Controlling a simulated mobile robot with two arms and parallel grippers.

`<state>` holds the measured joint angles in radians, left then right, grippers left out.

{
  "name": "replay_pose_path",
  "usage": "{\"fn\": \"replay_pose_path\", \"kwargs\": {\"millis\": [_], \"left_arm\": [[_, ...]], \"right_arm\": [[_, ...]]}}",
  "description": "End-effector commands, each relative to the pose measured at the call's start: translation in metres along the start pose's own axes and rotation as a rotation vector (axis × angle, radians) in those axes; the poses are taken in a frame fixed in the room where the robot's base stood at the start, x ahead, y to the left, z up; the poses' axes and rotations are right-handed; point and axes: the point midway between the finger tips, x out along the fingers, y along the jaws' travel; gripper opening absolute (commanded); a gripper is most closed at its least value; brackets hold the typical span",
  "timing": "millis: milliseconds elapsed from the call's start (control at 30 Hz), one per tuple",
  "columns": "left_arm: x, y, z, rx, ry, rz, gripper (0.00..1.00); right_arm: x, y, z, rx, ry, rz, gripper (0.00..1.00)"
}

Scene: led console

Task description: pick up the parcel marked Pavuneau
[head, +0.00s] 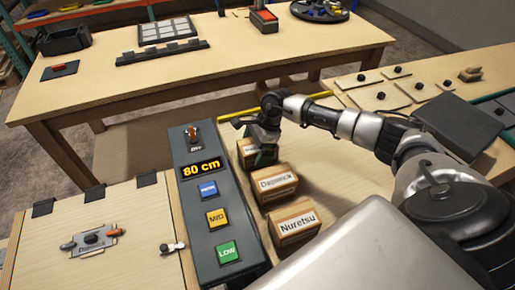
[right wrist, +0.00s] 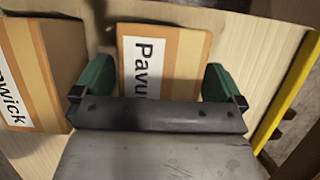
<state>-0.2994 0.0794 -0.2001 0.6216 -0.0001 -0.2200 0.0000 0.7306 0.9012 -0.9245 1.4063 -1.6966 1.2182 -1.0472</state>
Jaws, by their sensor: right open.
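The parcel marked "Pavu…" (right wrist: 180,60) is a brown box with a white label; the rest of its name is hidden by my gripper. In the head view it is the farthest of the three parcels (head: 245,148), mostly behind my right gripper (head: 264,152). In the right wrist view my right gripper (right wrist: 158,82) is open, with one green finger on each side of this parcel. I cannot tell whether the fingers touch it. My left gripper is not in view.
A parcel whose label ends in "wick" (head: 288,194) stands close by, also at the left of the wrist view (right wrist: 62,60). The Nuretsu parcel (head: 280,234) is nearest. A console (head: 187,150) reading 80 cm stands left of the parcels. A yellow strip (right wrist: 283,95) edges the surface.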

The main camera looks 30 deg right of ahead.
Motion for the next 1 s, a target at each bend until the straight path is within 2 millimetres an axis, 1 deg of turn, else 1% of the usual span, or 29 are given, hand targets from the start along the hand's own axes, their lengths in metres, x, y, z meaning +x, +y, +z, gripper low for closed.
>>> {"fn": "replay_pose_path", "kwargs": {"millis": [100, 367, 1000], "left_arm": [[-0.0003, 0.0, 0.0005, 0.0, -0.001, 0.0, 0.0], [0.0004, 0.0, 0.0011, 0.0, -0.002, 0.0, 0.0], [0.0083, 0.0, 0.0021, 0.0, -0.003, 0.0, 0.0]], "right_arm": [[0.0029, 0.0001, 0.0001, 0.0, 0.0, 0.0, 1.0], [0.0028, 0.0001, -0.0002, 0.0, 0.0, 0.0, 1.0], [0.007, 0.0, -0.0022, 0.001, 0.0, 0.0, 1.0]]}}
